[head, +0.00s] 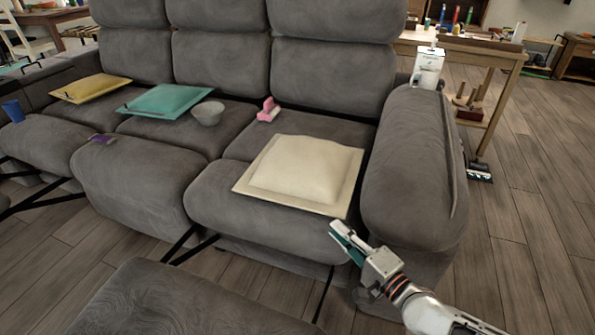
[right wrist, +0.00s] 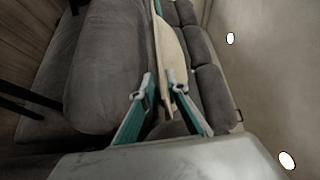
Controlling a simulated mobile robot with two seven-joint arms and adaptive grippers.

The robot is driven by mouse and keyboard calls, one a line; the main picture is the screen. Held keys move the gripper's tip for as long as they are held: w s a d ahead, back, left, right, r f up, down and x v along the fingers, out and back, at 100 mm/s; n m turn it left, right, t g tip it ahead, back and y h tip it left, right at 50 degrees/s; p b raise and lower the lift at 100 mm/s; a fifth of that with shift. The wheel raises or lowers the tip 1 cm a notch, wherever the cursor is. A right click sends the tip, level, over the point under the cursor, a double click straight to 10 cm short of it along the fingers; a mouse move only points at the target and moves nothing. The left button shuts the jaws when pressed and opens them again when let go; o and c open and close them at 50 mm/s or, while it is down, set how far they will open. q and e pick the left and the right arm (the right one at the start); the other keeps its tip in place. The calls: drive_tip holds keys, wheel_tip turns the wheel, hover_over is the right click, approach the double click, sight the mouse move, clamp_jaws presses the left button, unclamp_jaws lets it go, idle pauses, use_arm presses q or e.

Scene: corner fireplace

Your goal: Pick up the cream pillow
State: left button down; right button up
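The cream pillow (head: 303,172) lies flat on the right-hand seat of the grey sofa, its front edge near the seat's front. My right gripper (head: 341,240) is just in front of the pillow's front right corner. In the right wrist view, the fingers (right wrist: 162,88) with teal pads are spread apart. The edge of the cream pillow (right wrist: 172,55) shows between and beyond them. I see a gap beside the edge, and no clear grip on it. My left gripper is not in view.
The sofa's thick right armrest (head: 415,165) stands close beside the right gripper, with a white box (head: 428,68) on it. A grey footrest (head: 190,300) is in front.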

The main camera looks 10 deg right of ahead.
sight(323, 213)
drive_tip(key=w, duration=0.2)
drive_tip(key=shift+w, duration=0.3)
drive_tip(key=x, duration=0.1)
drive_tip(key=b+x, duration=0.1)
drive_tip(key=x, duration=0.1)
drive_tip(key=b+x, duration=0.1)
drive_tip(key=x, duration=0.1)
drive_tip(key=shift+w+a+f, duration=0.15)
drive_tip(key=shift+a+f, duration=0.05)
drive_tip(key=shift+f, duration=0.1)
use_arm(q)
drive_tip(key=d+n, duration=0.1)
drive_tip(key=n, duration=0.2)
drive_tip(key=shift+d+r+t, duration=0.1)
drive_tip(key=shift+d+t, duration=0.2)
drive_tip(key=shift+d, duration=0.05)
use_arm(e)
drive_tip(key=shift+w+a+r, duration=0.1)
drive_tip(key=shift+w+r, duration=0.1)
drive_tip(key=shift+w, duration=0.1)
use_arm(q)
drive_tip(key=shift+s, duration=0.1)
use_arm(e)
clamp_jaws()
drive_tip(key=shift+r, duration=0.1)
